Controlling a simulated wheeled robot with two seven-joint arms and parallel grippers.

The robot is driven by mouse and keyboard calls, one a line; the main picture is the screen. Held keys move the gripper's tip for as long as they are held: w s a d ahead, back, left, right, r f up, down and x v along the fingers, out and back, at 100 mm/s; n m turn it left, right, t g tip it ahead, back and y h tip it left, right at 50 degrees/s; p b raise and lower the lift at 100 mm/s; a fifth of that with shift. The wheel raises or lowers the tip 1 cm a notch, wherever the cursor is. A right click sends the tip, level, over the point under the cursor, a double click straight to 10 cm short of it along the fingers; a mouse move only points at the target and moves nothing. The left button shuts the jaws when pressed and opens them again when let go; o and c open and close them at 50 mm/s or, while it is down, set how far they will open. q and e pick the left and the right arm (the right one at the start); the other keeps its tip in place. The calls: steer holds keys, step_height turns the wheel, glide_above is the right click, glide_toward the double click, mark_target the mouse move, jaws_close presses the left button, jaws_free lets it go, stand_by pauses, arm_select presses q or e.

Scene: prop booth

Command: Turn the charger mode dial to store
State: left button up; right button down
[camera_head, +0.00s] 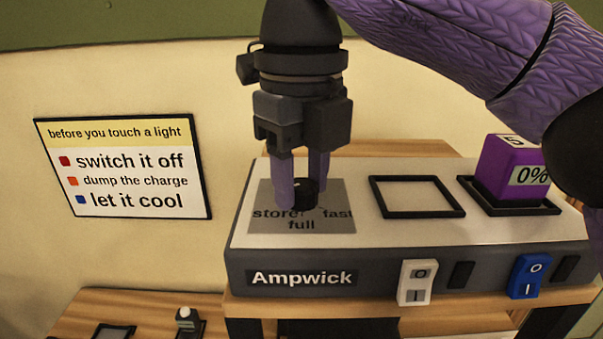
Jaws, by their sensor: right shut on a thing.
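The charger (345,235), a grey box labelled Ampwick with a pale top, stands on a wooden shelf. Its black mode dial (304,189) sits on a grey panel (262,222) at the top left, with the words store at left, full at front and fast at right. My right gripper (303,190) points down from above, its two purple fingers shut on the dial, one on each side. The dial's pointer is too small and partly covered to tell exactly where it points. My left gripper is not in view.
An empty black-framed bay (415,196) lies right of the dial. A purple battery block (512,170) reading 0% sits in the second bay. A white switch (416,282) and a blue switch (528,276) are on the front. A sign (125,167) hangs at left.

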mark_target(301, 183)
steer(key=shift+c, duration=1.4)
jaws_free()
steer(key=shift+r, duration=0.1)
step_height(301, 183, up, 10)
steer(key=p, duration=0.4)
